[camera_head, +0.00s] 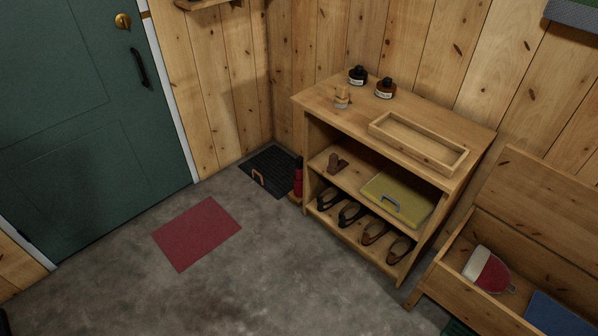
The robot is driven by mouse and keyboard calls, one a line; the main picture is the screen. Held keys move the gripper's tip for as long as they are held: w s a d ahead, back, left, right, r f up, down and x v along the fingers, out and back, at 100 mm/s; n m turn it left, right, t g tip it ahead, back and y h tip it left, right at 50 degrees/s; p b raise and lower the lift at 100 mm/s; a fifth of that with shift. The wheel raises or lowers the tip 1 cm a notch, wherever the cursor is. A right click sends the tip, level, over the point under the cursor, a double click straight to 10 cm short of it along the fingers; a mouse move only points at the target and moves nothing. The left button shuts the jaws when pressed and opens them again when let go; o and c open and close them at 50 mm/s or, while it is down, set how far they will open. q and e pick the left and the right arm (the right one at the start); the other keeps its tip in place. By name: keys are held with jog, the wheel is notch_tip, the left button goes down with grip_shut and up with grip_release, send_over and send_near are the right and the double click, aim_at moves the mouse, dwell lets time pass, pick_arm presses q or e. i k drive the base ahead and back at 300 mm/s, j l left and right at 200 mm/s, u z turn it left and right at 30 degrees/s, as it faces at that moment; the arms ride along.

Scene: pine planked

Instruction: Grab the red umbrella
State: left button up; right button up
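A slim upright red thing with a dark upper part (298,183), which looks like the red umbrella, stands at the left front corner of the wooden shelf unit (400,163). Its foot is at a small wooden base on the floor. It is small in view, so its handle is hard to make out. Neither of my grippers shows in the head view, and nothing of mine touches the red thing.
A black mat (270,165) lies behind it, a red mat (197,233) on the open grey floor. An open wooden bench (460,283) stands right, a green door (90,120) left.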

aim_at(299, 171)
jog(key=i+j+z, duration=0.1)
jog(key=i+j, duration=0.15)
jog(key=i+j+z, duration=0.25)
jog(key=i+j, duration=0.2)
jog(key=j, duration=0.2)
jog(key=i+j+z, duration=0.15)
jog(key=j, duration=0.2)
jog(key=i+j+z, duration=0.1)
jog(key=i+j, duration=0.15)
jog(key=i+j+z, duration=0.15)
jog(key=j, duration=0.3)
jog(key=i+j+z, duration=0.1)
jog(key=j, duration=0.3)
